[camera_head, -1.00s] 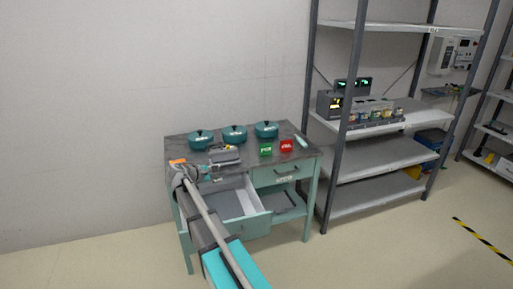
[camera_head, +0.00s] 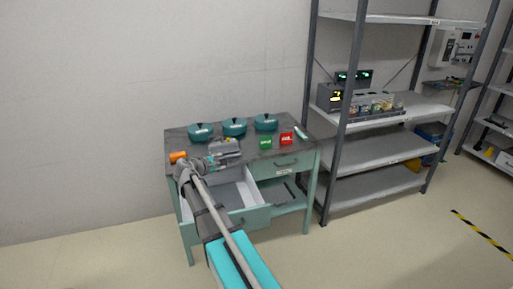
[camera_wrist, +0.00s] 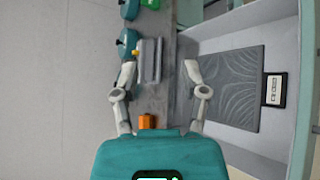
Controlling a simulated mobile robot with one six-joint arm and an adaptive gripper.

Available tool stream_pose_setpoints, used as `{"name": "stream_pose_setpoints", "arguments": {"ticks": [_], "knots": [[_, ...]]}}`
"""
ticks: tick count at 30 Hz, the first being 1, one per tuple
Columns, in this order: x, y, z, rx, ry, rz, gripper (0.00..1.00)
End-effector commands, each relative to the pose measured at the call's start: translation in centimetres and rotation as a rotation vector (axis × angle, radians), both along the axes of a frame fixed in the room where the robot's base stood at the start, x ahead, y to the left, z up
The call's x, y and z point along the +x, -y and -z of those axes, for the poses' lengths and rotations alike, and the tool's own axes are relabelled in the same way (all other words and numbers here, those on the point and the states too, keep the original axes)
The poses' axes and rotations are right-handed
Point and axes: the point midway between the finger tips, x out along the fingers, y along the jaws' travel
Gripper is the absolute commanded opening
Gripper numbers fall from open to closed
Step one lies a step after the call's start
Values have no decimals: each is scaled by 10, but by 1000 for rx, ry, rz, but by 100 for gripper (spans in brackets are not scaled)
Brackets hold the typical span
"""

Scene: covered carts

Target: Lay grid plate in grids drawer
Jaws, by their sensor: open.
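A dark grey flat plate with a curved relief pattern, which looks like the grid plate (camera_wrist: 238,85), lies flat in the open drawer (camera_wrist: 303,100) in the wrist view. A framed label (camera_wrist: 273,89) is beside it. In the head view the drawer (camera_head: 250,217) stands pulled out on the cart's left, partly hidden by my arm. My gripper (camera_wrist: 160,62) is open and empty, its fingers spread over the cart top beside the drawer. In the head view my gripper (camera_head: 208,161) is low over the cart's front left; its fingertips are hard to make out there.
On the cart top (camera_head: 230,174) stand several teal lidded pots (camera_head: 234,127), a grey device (camera_head: 225,147), an orange block (camera_head: 178,157), a green bin (camera_head: 265,142) and a red bin (camera_head: 286,137). A shut drawer (camera_head: 285,163) is right of the open one. A shelf rack (camera_head: 375,152) stands further right.

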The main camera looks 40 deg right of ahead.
Motion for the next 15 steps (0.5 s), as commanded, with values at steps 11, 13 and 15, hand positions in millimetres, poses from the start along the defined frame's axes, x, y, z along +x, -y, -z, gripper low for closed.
{"name": "stream_pose_setpoints", "arguments": {"ticks": [11,13,15], "knots": [[5,5,18,-18,147,-152,57],[6,5,21,-19,174,-182,57],[7,5,23,-18,201,-210,57]]}}
